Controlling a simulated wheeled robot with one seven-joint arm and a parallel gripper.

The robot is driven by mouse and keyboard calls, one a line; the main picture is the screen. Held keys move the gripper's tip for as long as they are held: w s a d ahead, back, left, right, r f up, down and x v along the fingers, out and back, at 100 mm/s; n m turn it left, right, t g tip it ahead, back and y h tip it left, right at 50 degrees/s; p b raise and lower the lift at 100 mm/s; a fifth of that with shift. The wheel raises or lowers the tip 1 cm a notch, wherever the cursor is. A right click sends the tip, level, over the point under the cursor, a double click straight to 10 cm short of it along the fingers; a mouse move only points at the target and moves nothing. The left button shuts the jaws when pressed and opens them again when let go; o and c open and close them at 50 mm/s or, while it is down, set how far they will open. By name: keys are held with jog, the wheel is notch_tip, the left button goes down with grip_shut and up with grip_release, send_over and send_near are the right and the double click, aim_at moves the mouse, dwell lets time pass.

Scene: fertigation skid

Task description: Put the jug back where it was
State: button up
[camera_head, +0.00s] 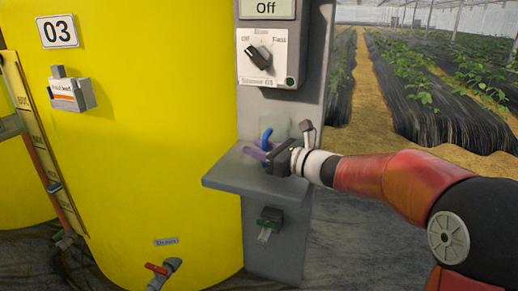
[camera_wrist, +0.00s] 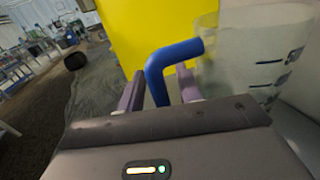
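The jug (camera_head: 278,130) is clear with a blue handle (camera_head: 266,138). It is at the small grey shelf (camera_head: 228,180) on the grey panel; my gripper hides its base, so I cannot tell if it rests on the shelf. In the wrist view the jug's clear wall (camera_wrist: 245,60) with dark marks fills the right side. My gripper (camera_wrist: 160,80) has its two purple fingers on either side of the blue handle (camera_wrist: 172,54). A gap shows between the handle and the right finger, so it looks open around the handle. My gripper (camera_head: 262,152) also shows just above the shelf.
A green-handled valve (camera_head: 269,222) hangs below the shelf. The yellow tank (camera_head: 160,120), marked 03, stands left; a red-handled drain tap (camera_head: 160,270) is low on it.

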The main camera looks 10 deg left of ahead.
jog(key=v, duration=1.2)
jog(key=shift+s, duration=0.1)
jog(key=s+d+f+n+g+h, duration=0.1)
jog(key=s+f+n+g+h, duration=0.2)
jog(key=s+n, duration=0.4)
jog(key=s+d+f+n+g+h, duration=0.15)
jog(key=s+f+n+h, duration=0.25)
jog(key=s, duration=0.5)
jog(key=s+d+f+n+t+h, duration=0.1)
jog(key=s+d+f+n+h, duration=0.1)
jog(key=s+d+n+h, duration=0.2)
jog(key=s+d+f+n+t+h, duration=0.2)
jog(key=s+d+n+h, duration=0.3)
jog(key=d, duration=0.6)
jog(key=shift+s+d+f+n+h, duration=0.25)
jog(key=shift+s+n, duration=0.4)
jog(key=shift+n, duration=0.55)
jog(key=shift+r, duration=0.1)
notch_tip(320, 180, up, 2)
jog(key=shift+p, duration=0.75)
